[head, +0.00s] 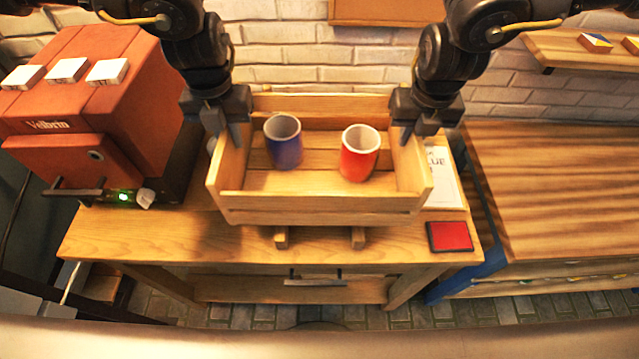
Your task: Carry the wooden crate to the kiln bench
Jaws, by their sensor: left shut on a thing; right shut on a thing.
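The wooden crate (320,203) is in the middle of the head view, level and upright. It holds a blue cup (285,148) and a red cup (358,160), both upright and apart. My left gripper (235,130) is shut on the crate's left end wall. My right gripper (408,133) is shut on its right end wall. The crate is over a wooden bench (150,240) beside the red kiln (75,95). Two short wooden blocks show below the crate's front. I cannot tell whether the crate touches them.
A red square pad (450,236) lies on the bench's front right, near a partly hidden white sheet (441,180). A second striped wooden table (560,190) stands at the right. A brick wall (320,60) is behind. The bench's front left is bare.

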